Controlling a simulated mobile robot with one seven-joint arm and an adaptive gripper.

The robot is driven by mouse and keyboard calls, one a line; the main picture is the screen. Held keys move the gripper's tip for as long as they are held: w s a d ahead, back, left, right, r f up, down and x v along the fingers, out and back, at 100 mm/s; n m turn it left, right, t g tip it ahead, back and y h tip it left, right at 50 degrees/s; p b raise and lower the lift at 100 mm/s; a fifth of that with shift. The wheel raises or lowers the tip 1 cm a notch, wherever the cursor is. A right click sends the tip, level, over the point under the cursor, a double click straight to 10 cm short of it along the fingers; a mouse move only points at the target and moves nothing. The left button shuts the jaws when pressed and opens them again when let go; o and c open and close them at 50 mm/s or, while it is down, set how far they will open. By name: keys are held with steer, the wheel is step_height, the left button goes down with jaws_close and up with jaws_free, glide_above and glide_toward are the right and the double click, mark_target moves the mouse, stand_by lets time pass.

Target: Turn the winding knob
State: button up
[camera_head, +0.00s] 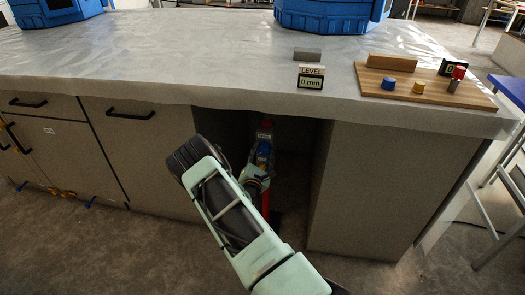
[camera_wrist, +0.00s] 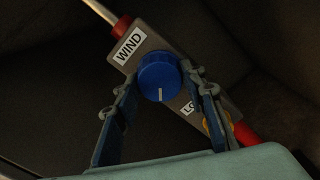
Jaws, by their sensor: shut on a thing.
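The winding knob (camera_wrist: 159,72) is a round blue knob with a white pointer line. It sits on a grey box (camera_wrist: 150,45) beside a label reading WIND. The white line points toward the bottom of the wrist view. My gripper (camera_wrist: 158,84) has a finger on each side of the knob and is shut on it. A yellow part (camera_wrist: 206,124) near a second, partly hidden label is mostly covered by the right finger. In the head view my gripper is inside the dark opening under the counter, and the knob is not clear there.
The box has red ends (camera_wrist: 245,133) and a metal rod (camera_wrist: 100,11). The counter (camera_head: 180,50) overhangs the opening, with a cabinet panel (camera_head: 380,180) at right. On top are a LEVEL sign (camera_head: 311,77) reading 0 mm and a wooden board (camera_head: 430,92) with small coloured pieces.

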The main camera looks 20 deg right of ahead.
steer(key=shift+f+m, duration=0.1)
steer(key=shift+m, duration=1.1)
steer(key=o, duration=1.2)
steer(key=shift+c, duration=0.2)
steer(key=shift+s+a, duration=0.1)
steer(key=v, duration=1.1)
steer(key=shift+s+a, duration=0.25)
steer(key=shift+s, duration=0.05)
